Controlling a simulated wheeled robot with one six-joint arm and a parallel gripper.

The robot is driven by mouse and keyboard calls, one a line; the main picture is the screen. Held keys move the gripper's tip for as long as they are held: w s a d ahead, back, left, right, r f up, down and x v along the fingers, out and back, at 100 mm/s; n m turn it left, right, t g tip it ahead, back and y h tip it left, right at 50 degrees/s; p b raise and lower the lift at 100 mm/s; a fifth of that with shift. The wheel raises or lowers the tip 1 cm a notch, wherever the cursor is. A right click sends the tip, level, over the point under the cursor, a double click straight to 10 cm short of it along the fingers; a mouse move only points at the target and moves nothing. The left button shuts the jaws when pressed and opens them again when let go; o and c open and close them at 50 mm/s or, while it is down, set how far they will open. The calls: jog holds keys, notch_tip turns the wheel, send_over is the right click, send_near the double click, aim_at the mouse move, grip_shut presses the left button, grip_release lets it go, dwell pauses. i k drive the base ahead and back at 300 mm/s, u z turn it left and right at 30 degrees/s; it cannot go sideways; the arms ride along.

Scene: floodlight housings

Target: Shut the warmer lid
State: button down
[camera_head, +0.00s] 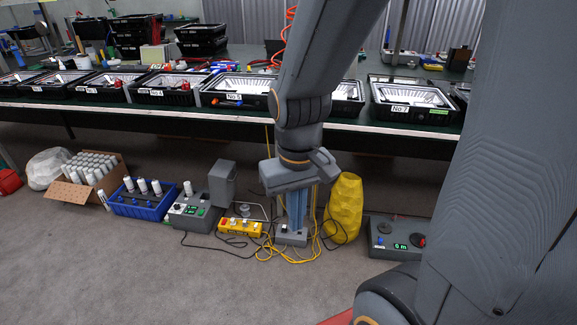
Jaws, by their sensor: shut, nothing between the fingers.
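The warmer appears to be the grey box (190,216) with small green displays on the floor, left of the middle. A white cartridge (188,187) stands up from its top. A grey upright block (222,183) at its right end looks like the raised lid; I cannot see the hinge. My gripper (292,190) hangs to the right of it, apart from the lid, pointing down in front of a blue column on a grey base (292,236). It is shut and holds nothing. Its fingertips are hard to make out against the blue column.
A yellow power strip (240,227) and loose cables lie between the warmer and the column. A yellow vase-like object (344,207) stands to the right. A blue crate (145,203) and a cardboard box (75,192) stand left. The green bench (400,130) with floodlight housings runs behind. Front floor is clear.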

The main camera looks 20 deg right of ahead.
aim_at(222, 178)
jog(key=z, duration=0.5)
jog(key=i, duration=1)
